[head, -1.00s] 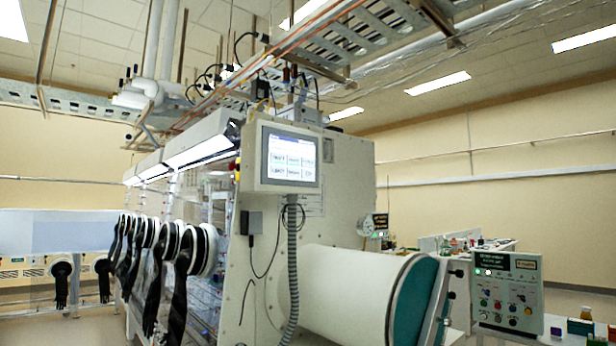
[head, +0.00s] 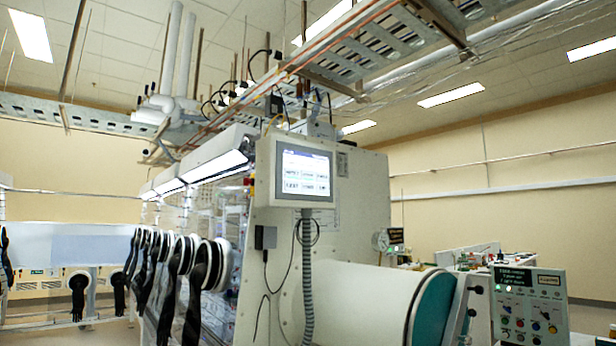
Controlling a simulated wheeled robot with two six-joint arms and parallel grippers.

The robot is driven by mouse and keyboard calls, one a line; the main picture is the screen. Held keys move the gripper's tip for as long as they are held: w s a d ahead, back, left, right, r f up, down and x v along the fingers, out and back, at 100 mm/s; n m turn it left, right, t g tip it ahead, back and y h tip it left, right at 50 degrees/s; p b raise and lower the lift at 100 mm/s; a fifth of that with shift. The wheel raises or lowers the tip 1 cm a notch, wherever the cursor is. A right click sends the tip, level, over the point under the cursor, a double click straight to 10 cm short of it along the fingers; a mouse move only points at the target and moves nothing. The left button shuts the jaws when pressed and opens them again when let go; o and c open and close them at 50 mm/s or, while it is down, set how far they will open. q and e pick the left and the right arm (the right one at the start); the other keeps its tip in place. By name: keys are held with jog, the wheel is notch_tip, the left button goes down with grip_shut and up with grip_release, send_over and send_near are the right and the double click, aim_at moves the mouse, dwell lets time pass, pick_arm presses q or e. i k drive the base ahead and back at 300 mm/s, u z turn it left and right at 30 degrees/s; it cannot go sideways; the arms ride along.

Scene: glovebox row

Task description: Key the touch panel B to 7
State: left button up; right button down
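A touch panel (head: 304,173) with a lit white screen and two rows of small buttons is mounted high on the near end of the glovebox. Its lettering is too small to read, and I cannot tell whether it is panel B. A control box (head: 530,304) with a dark display and several coloured buttons stands at the lower right. Neither of my grippers is in the head view.
The white glovebox (head: 352,225) fills the middle, with black gloves (head: 170,290) hanging along its left side. A large cylindrical chamber (head: 355,300) with a teal end juts out to the right. A grey hose (head: 307,280) hangs under the panel.

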aim_at(321, 189)
jog(key=z, duration=0.8)
jog(key=i, duration=1.25)
jog(key=u, duration=0.6)
jog(key=i, duration=0.35)
jog(key=u, duration=0.45)
